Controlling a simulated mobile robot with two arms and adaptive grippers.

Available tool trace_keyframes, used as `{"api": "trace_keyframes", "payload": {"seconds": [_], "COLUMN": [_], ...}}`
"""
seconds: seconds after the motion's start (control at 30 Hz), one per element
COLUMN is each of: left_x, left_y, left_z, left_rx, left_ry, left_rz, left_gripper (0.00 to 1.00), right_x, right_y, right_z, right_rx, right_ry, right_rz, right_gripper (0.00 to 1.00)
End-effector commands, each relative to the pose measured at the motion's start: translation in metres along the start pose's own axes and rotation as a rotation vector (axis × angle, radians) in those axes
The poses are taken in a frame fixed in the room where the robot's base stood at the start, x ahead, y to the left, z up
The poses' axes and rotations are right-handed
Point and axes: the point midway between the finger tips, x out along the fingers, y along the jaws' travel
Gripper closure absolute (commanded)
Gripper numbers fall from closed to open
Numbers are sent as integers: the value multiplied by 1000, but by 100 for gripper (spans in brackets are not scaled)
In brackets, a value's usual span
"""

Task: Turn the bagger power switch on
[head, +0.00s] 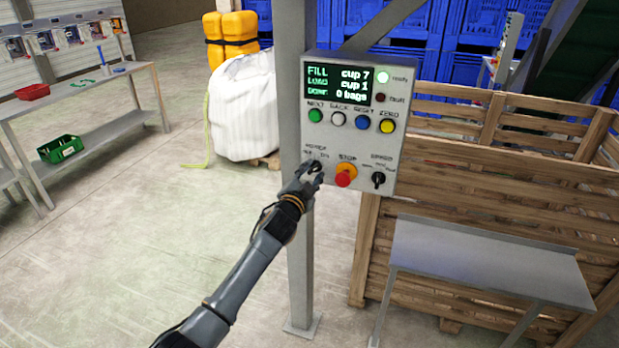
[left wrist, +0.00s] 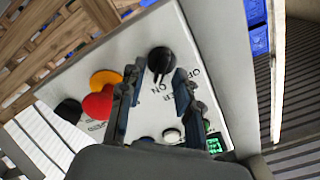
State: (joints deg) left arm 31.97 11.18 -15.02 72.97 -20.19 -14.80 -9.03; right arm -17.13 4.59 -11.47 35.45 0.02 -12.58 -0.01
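The grey bagger control panel (head: 349,122) is mounted on a post. Its black power switch is at the lower left, mostly hidden by my left gripper (head: 308,172) in the head view. In the left wrist view the black power knob (left wrist: 160,61) shows beside its "POWER OFF ON" label, just beyond and between the fingertips. My left gripper (left wrist: 159,78) is open there, its fingers apart with nothing between them that I can see gripped. Whether a finger touches the knob, and the knob's exact setting, I cannot tell. My right gripper is not in view.
The red stop button (head: 345,176) sits right beside the switch, with the black speed knob (head: 378,179) beyond. A wooden crate (head: 480,190) and metal table (head: 480,262) stand to the right.

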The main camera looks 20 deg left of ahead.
Motion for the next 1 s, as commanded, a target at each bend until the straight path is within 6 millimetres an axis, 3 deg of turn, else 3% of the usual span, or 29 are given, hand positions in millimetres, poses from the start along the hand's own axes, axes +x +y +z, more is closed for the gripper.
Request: {"api": "trace_keyframes", "payload": {"seconds": [0.17, 0.7, 1.0], "left_x": [-14, -109, -120], "left_y": [1, 1, 0], "left_z": [1, 2, 1], "left_rx": [1, 1, 1], "left_ry": [-1, -2, -1], "left_rz": [0, 2, 1], "left_gripper": [67, 67, 67], "right_x": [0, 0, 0], "right_y": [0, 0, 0], "right_z": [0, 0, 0], "right_rx": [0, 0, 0], "right_ry": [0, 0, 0], "right_rz": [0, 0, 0], "right_gripper": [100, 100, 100]}}
